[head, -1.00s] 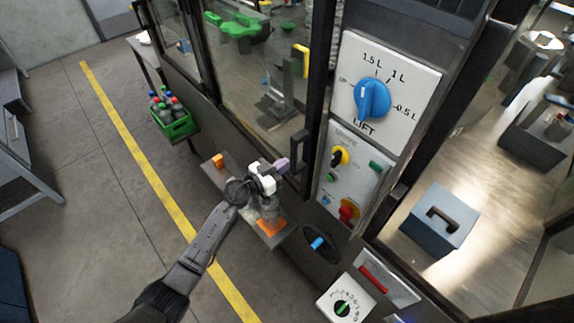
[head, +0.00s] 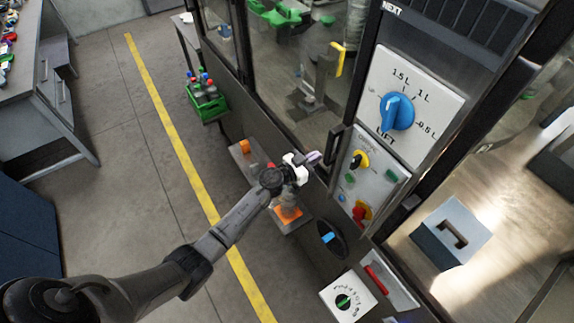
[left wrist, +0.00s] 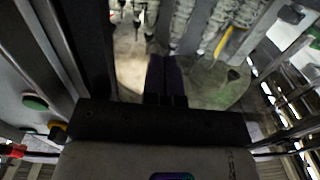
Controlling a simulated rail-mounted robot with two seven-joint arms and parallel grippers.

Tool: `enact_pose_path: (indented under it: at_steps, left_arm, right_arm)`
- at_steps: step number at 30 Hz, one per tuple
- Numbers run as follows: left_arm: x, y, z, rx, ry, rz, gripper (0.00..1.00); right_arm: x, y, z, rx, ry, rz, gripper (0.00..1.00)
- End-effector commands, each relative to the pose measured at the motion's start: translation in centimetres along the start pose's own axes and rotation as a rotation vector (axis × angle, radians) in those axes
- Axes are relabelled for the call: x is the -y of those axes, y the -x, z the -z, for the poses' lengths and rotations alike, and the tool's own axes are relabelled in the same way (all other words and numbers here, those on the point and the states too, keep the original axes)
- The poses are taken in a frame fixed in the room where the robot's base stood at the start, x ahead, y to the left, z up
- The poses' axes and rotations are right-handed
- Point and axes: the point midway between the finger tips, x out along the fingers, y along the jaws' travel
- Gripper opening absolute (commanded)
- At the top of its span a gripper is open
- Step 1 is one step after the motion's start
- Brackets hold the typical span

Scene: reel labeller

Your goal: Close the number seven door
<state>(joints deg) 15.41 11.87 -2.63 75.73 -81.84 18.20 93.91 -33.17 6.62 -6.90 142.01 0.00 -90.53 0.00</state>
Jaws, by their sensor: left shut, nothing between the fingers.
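A glass door (head: 282,88) in a dark frame fills the upper middle of the head view. No number seven is readable on it, and I cannot tell whether it is fully closed. Its black upright handle (head: 337,148) stands at the door's right edge, beside the control panel. My left gripper (head: 314,157) is shut and empty, just left of the handle; I cannot tell whether it touches. In the left wrist view its dark fingers (left wrist: 166,80) lie together in front of the machine's interior. My right gripper is not in view.
A panel with a blue lift knob (head: 397,111) and a smaller control panel (head: 367,176) lie right of the handle. Below are a ledge with an orange block (head: 245,146) and a numbered dial (head: 346,299). A green bottle crate (head: 207,105) stands left. The floor left is open.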

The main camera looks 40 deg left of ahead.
Motion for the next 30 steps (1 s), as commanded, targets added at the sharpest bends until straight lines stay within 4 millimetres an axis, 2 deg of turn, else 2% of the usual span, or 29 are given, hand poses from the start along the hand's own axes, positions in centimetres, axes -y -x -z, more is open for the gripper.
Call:
enact_pose_path:
  at_steps: [1,4,9,15,22,30]
  left_arm:
    - [-0.1,1.0,0.4,0.002,0.000,-0.002,0.00]
    - [-0.2,2.8,0.7,0.000,0.002,-0.009,0.00]
    - [0.1,6.5,0.3,-0.002,-0.001,-0.008,0.00]
    - [0.2,9.8,0.4,-0.004,-0.001,-0.009,0.00]
    - [0.3,12.0,0.4,-0.007,0.002,-0.008,0.00]
    - [0.3,12.5,0.6,-0.008,0.001,-0.008,0.00]
  right_arm:
    - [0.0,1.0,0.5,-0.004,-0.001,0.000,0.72]
    - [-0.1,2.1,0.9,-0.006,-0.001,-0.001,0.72]
    - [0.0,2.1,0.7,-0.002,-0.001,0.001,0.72]
    - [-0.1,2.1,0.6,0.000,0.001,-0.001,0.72]
    - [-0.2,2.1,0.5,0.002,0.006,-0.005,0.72]
    - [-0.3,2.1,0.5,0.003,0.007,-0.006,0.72]
